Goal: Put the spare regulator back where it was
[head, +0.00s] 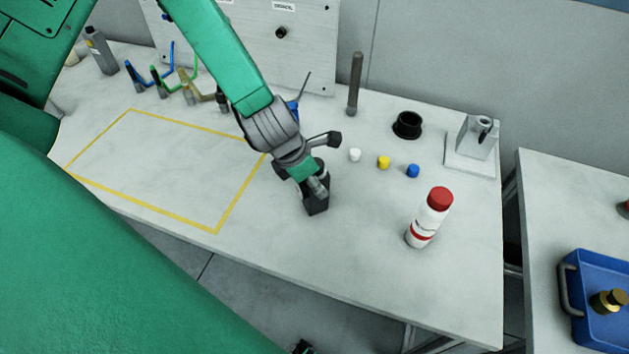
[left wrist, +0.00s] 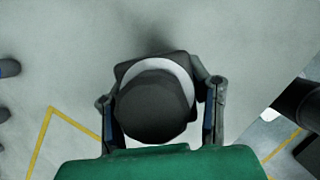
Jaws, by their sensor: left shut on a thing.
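My left gripper (head: 314,190) is over the middle of the bench. It is shut on a dark block-like part (head: 317,208). In the left wrist view this part (left wrist: 153,105) has a dark round top, a pale ring under it and a squarish dark base, with a finger of my gripper (left wrist: 160,112) on each side. I cannot tell whether it touches the bench or whether it is the spare regulator. A brass fitting (head: 608,301) lies in the blue tray (head: 578,262) at the right.
On the bench (head: 350,270) are a yellow taped outline (head: 150,208), a red-capped white bottle (head: 428,218), white, yellow and blue caps (head: 384,162), a black cup (head: 407,124), a grey stand (head: 470,150) and an upright rod (head: 354,85). Several coloured tools stand at the back left.

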